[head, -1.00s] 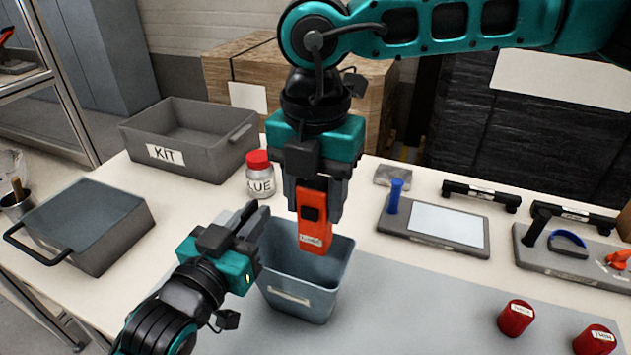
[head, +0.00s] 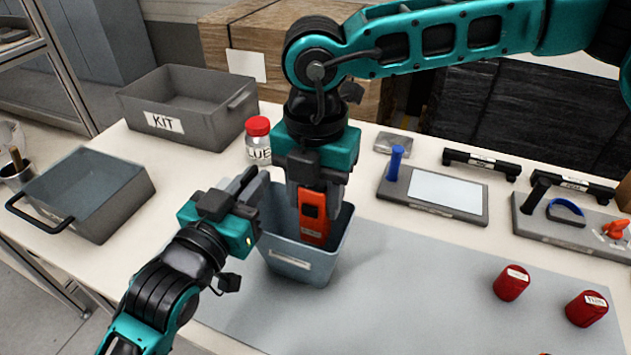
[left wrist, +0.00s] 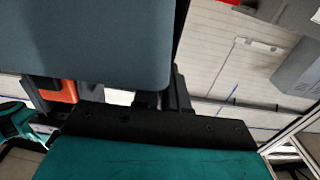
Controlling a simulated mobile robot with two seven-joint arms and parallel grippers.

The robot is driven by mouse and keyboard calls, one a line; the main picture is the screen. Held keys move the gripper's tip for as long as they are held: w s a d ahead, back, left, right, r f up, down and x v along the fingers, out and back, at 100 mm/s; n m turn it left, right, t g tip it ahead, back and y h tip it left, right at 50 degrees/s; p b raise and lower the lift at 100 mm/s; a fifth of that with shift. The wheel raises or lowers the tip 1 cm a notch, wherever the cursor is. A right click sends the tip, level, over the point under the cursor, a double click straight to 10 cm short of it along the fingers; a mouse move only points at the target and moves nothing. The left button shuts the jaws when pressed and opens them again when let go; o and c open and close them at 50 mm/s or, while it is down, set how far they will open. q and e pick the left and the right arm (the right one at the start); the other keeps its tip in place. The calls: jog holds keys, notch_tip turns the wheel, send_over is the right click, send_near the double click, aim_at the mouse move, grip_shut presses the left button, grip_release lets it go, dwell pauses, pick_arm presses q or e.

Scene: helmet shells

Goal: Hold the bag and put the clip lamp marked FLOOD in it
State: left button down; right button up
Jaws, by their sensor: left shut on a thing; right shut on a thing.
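The bag (head: 292,262) is a grey-blue open-topped container with a pale label, standing at the front middle of the table. My left gripper (head: 256,192) is shut on its left rim. In the left wrist view the bag's wall (left wrist: 85,45) fills the upper left. My right gripper (head: 318,180) points down over the bag and is shut on an orange clip lamp (head: 313,218). The lamp hangs upright, its lower part inside the bag's opening. Its label is too small to read. It also shows partly in the left wrist view (left wrist: 55,92).
A grey KIT bin (head: 190,125), a jar with a red lid (head: 258,140) and a grey tray with a black handle (head: 90,195) stand left. Right are a panel with a blue post (head: 435,190), black bars (head: 480,163) and two red cylinders (head: 511,283) on the grey mat (head: 400,290).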

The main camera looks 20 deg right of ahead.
jog(key=shift+f, duration=1.7)
jog(key=o, duration=1.2)
jog(key=shift+c, duration=0.2)
notch_tip(320, 180, up, 12)
jog(key=shift+r, duration=0.1)
pick_arm(q)
jog(key=c, duration=1.1)
grip_release()
